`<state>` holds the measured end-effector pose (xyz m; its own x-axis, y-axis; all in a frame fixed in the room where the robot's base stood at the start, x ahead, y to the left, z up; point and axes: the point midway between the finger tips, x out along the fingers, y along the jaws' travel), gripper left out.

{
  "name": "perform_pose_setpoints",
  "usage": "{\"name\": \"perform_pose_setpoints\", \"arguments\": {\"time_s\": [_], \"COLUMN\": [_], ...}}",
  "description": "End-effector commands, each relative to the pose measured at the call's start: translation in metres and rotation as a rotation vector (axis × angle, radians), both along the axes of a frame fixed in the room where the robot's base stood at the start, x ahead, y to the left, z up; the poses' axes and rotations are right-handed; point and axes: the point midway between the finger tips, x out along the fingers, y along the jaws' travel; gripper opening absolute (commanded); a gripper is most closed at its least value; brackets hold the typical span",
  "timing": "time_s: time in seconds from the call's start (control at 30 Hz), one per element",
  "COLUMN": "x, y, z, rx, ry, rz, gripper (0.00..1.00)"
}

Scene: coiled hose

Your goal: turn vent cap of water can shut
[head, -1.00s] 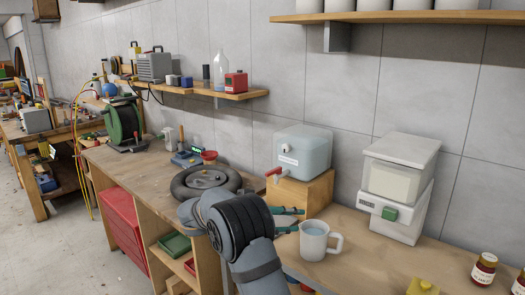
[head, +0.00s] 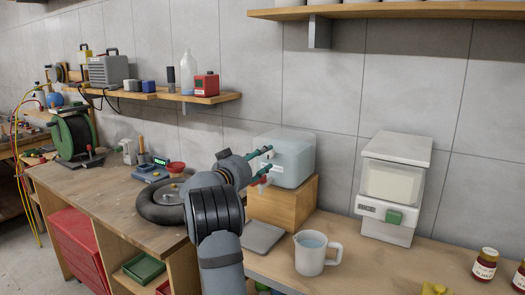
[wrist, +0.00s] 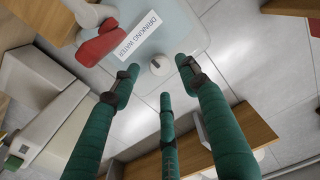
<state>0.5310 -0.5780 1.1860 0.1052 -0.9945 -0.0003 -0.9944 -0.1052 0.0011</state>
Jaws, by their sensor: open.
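The water can (head: 290,160) is a pale translucent container on a wooden block. In the wrist view its label reads "DRINKING WATER" (wrist: 137,36), with a red tap handle (wrist: 97,45) beside it. A small round white cap with a dark mark, seemingly the vent cap (wrist: 160,65), shows on the can's face in the wrist view. My gripper (head: 266,160) has green fingers and is open and empty in front of the can. In the wrist view its fingertips (wrist: 158,82) spread around the cap, apparently without touching it. In the head view the fingers hide the cap.
The wooden block (head: 282,207) supports the can. A white mug of water (head: 311,258) and a grey flat tray (head: 263,237) stand below on the bench. A white dispenser (head: 393,190) is to the right. A coiled hose (head: 152,207) lies to the left.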

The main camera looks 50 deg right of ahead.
Motion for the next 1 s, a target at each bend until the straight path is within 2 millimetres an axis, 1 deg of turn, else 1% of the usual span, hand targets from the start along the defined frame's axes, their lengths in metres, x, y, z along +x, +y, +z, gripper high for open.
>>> {"name": "perform_pose_setpoints", "arguments": {"time_s": [0.03, 0.1, 0.2, 0.33, 0.57, 1.0], "x": [0.0, 0.002, 0.003, 0.004, 0.004, 0.004], "y": [-0.009, -0.017, -0.026, -0.03, -0.03, -0.03], "z": [0.003, 0.003, 0.001, 0.0, -0.001, 0.0], "rx": [0.001, 0.001, 0.001, 0.0, 0.0, -0.001], "ry": [0.002, 0.002, 0.0, -0.001, -0.001, -0.001], "rz": [-0.001, -0.001, -0.001, 0.001, 0.001, 0.001], "gripper": [0.44, 0.44, 0.44, 0.44, 0.44, 0.19]}}
